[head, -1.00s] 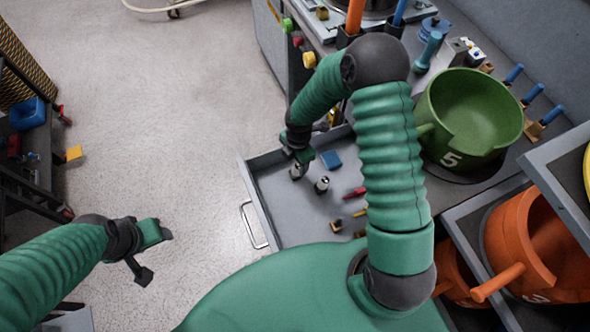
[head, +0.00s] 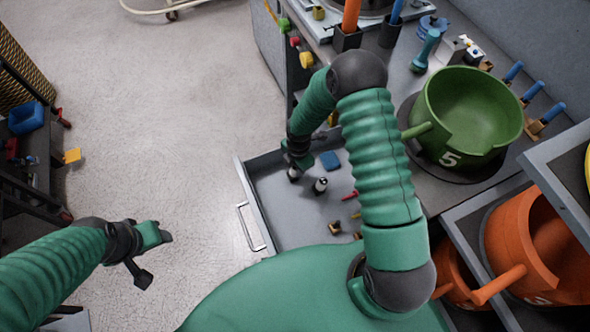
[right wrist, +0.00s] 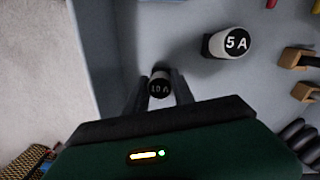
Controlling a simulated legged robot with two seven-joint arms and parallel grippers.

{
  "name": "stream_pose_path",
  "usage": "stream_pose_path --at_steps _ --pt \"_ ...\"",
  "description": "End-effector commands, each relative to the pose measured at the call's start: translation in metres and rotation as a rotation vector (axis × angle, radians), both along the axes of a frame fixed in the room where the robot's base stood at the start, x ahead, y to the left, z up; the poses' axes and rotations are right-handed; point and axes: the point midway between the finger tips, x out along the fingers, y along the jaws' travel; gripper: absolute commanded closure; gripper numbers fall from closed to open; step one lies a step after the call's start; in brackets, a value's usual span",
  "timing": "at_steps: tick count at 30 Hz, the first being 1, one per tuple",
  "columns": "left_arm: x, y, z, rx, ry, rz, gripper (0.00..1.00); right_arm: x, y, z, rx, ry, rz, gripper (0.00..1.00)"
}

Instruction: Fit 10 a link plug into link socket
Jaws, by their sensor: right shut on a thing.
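The 10 A link plug (right wrist: 160,86), a small cylinder with a black "10 A" top, sits between the two fingers of my right gripper (right wrist: 158,92) in the right wrist view. The right gripper (head: 296,165) is shut on it, low in the open drawer (head: 262,205); in the head view the plug (head: 293,175) shows just below the fingers. A second link plug marked 5 A (right wrist: 232,42) stands free beside it, and also shows in the head view (head: 320,185). My left gripper (head: 154,257) is open and empty over the floor. I cannot make out the link socket.
The drawer also holds a blue block (head: 330,160), a red piece (head: 350,195) and small brown pieces (head: 335,228). A green pot (head: 468,115) stands on the bench at right. An orange pot (head: 535,250) sits in a lower drawer.

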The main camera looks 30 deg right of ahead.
Motion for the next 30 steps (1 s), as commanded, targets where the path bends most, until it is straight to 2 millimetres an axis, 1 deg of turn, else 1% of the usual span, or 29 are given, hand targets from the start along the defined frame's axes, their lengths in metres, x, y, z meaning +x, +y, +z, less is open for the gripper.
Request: stream_pose_path --at_steps 1,3,14,17,23,26,29,30 --pt "0.000 0.000 0.000 0.000 0.000 0.000 0.45 0.000 -0.001 0.000 -0.001 0.000 -0.001 0.91" --pt "0.000 0.000 0.000 0.000 0.000 0.000 0.45 0.000 -0.001 0.000 -0.001 0.000 -0.001 1.00" --pt "0.000 0.000 0.000 0.000 0.000 0.000 0.45 0.000 -0.001 0.002 -0.001 0.000 -0.001 1.00" --pt "0.000 0.000 0.002 0.000 0.000 0.000 0.45 0.000 0.000 0.009 0.000 -0.001 0.000 1.00" --pt "0.000 0.000 0.007 0.000 0.000 0.000 0.45 0.001 -0.001 0.037 -0.001 -0.002 -0.001 1.00" --pt "0.000 0.000 0.005 0.000 0.000 0.000 0.45 -0.016 0.009 0.037 -0.002 0.003 0.006 1.00" --pt "0.000 0.000 0.003 0.000 0.000 0.000 0.45 -0.037 0.021 0.039 -0.002 0.003 0.006 1.00" --pt "0.000 0.000 0.002 0.000 0.000 0.000 0.45 -0.047 0.027 0.040 -0.002 0.003 0.006 1.00"
